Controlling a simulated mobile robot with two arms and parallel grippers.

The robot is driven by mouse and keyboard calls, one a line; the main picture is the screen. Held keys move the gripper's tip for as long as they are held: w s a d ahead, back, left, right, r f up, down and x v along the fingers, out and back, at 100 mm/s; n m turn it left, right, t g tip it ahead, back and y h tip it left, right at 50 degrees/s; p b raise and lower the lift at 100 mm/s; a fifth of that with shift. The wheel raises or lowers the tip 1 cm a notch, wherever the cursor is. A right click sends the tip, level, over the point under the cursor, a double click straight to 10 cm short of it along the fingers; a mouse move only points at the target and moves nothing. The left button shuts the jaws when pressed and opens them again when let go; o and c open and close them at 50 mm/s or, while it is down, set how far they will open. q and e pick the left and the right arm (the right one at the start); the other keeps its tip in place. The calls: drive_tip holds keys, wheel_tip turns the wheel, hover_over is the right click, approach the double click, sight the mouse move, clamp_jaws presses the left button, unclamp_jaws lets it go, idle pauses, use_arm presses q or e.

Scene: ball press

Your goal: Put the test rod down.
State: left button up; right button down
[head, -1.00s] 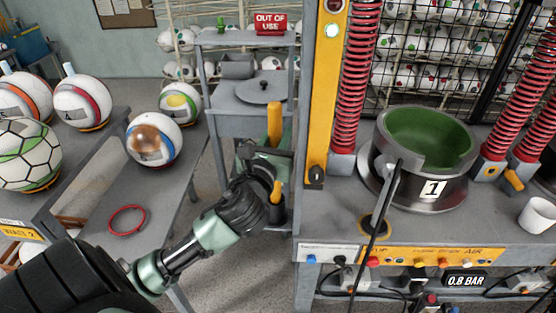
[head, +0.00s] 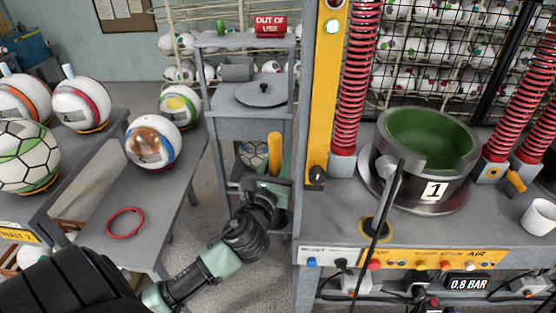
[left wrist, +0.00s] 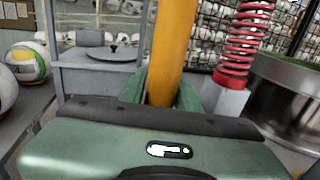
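The test rod appears to be the yellow-orange upright rod (head: 274,152) in the head view, left of the press's post. My left gripper (head: 270,184) is shut on it, and the rod's upper part stands above the fingers. In the left wrist view the rod (left wrist: 171,48) rises between the green fingers (left wrist: 163,92). A dark grey upright piece (head: 281,216) shows just below the gripper, beside the press bench. The rod's lower end is hidden, and I cannot tell whether it is in that piece. My right gripper is not in view.
The press bench (head: 345,228) with the green-lined pot (head: 412,190) stands right. A grey shelf stand (head: 240,125) is behind the gripper. A side table (head: 175,196) with balls and a red ring (head: 125,223) is left. Floor shows between table and bench.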

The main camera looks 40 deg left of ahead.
use_arm(q)
drive_tip(key=shift+o, duration=0.9)
drive_tip(key=shift+r, duration=0.25)
drive_tip(key=b+v, duration=0.2)
drive_tip(key=v, duration=1)
